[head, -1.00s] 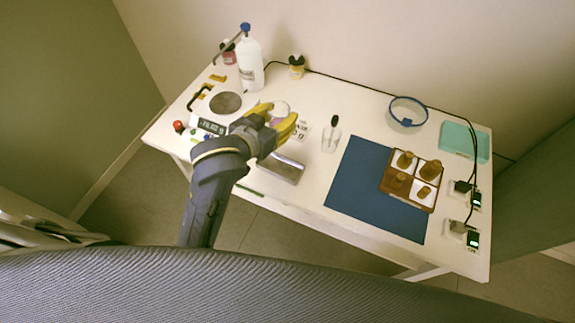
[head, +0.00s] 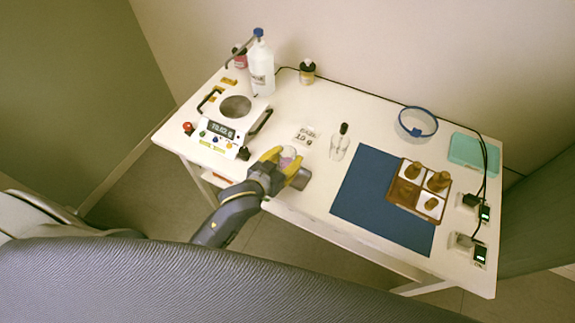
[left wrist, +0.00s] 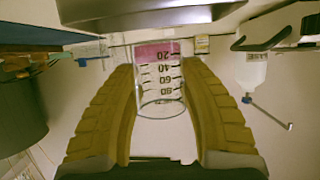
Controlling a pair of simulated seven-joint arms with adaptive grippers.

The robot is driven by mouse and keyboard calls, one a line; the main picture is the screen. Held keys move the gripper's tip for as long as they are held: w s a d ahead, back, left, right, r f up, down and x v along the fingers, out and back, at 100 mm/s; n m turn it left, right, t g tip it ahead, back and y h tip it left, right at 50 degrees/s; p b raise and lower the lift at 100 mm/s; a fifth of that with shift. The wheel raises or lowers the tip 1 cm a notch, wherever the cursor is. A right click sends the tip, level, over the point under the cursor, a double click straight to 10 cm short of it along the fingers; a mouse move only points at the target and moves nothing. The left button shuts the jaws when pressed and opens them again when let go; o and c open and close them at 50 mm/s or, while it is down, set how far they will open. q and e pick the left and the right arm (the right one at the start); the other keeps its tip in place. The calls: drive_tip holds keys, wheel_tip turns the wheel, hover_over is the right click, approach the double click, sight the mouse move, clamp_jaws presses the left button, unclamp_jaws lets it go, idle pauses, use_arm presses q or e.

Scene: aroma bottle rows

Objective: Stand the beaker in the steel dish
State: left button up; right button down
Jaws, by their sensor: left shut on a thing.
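My left gripper (head: 286,164) is shut on the beaker (head: 288,155), a small clear vessel with pinkish contents, near the front edge of the table. In the left wrist view, the beaker (left wrist: 160,80) sits between the two yellow fingers, with dark graduation marks and a pink band showing. The steel dish (head: 301,181) is a small grey shape just beside and partly behind the gripper in the head view, mostly hidden. Whether the beaker touches the dish cannot be told. My right gripper is not in view.
A balance (head: 216,134) with a round pan stands at the left, a wash bottle (head: 261,70) behind it. A clear dropper bottle (head: 340,145) stands right of the gripper. A blue mat (head: 365,200) and a brown bottle rack (head: 399,193) lie further right.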

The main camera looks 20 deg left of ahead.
sight(287, 166)
use_arm(q)
drive_tip(key=shift+f, duration=2)
drive_tip(key=shift+f, duration=0.2)
drive_tip(key=o, duration=1.1)
drive_tip(key=shift+o, duration=0.2)
drive_tip(key=shift+r, duration=0.2)
drive_tip(key=v, duration=1.2)
drive_tip(key=shift+r, duration=0.1)
